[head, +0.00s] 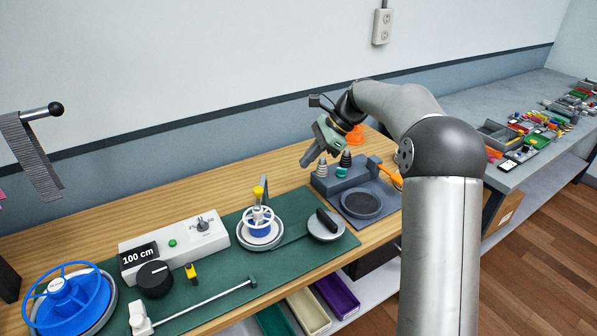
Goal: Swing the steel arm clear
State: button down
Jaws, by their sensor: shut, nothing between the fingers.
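A steel arm (33,115) with a black ball at its end stands out at the far left, in front of the wall. A grey ribbed strap (38,158) hangs from it. My gripper (306,163) is shut and empty, tilted down to the left above the right part of the wooden bench. It is well to the right of the steel arm and touches nothing that I can see.
A green mat (290,270) on the bench (200,195) carries a blue handwheel (70,297), a white control box (175,247) and a white lever rod (205,304). A grey tray block (345,180) is below my gripper. The bench's back strip is mostly clear.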

jog(key=shift+w+d+r+m, duration=0.1)
jog(key=shift+w+d+m, duration=0.3)
jog(key=shift+w, duration=0.3)
jog(key=p, duration=0.2)
send_near(261, 195)
notch_tip(261, 195, down, 3)
jog(key=d, duration=0.1)
jog(key=a, duration=0.2)
jog(key=a+f, duration=0.1)
jog(key=shift+a+p, duration=0.4)
